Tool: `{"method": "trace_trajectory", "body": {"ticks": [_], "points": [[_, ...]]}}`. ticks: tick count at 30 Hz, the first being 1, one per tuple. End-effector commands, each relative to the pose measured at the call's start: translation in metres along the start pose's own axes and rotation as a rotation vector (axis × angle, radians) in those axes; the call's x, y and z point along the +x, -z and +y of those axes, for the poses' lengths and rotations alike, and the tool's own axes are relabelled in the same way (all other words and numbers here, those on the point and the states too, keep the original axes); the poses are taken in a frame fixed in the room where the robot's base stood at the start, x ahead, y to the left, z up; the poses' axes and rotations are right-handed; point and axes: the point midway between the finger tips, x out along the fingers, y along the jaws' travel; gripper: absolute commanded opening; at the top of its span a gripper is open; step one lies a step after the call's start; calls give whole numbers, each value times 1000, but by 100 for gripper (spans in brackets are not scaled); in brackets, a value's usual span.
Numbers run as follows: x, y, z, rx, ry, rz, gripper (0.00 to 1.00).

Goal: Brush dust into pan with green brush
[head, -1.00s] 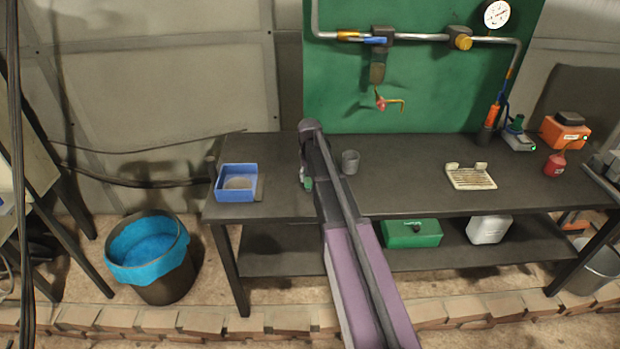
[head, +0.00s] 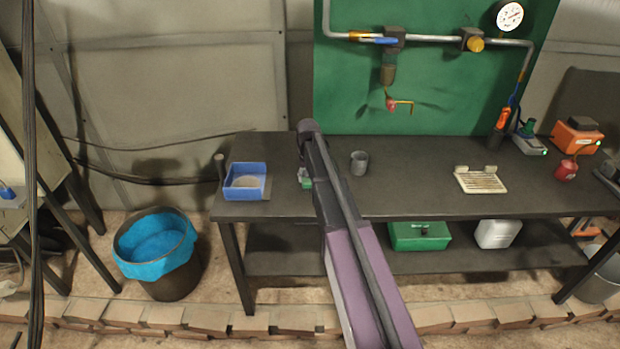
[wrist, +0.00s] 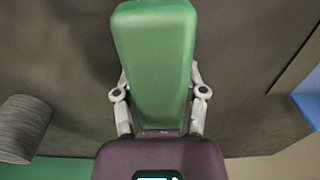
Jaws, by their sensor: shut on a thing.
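My gripper (wrist: 160,92) is shut on the green brush (wrist: 153,55), whose green body fills the middle of the wrist view. In the head view my arm hides most of the brush; a small green part (head: 306,182) shows just above the bench top. The blue pan (head: 243,194) sits at the bench's left end, to the left of the brush and apart from it. A beige patch (head: 247,182) lies inside the pan, perhaps dust. The pan's blue edge (wrist: 308,108) shows at the right of the wrist view. The bristles are hidden, and I see no clear dust on the bench.
A grey cup (head: 359,162) stands on the bench (head: 415,180) right of my arm. A slotted cream tray (head: 482,183) is farther right. A bin with a blue liner (head: 158,238) stands on the floor at left. The bench between brush and pan looks clear.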

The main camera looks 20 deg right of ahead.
Motion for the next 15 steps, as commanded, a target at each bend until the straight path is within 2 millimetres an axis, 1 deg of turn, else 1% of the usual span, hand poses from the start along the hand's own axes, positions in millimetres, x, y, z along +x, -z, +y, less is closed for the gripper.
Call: {"method": "trace_trajectory", "body": {"ticks": [8, 15], "points": [[0, 0, -5, -2, 3, 0, 17], [-1, 0, -20, -2, 3, 0, 17]]}}
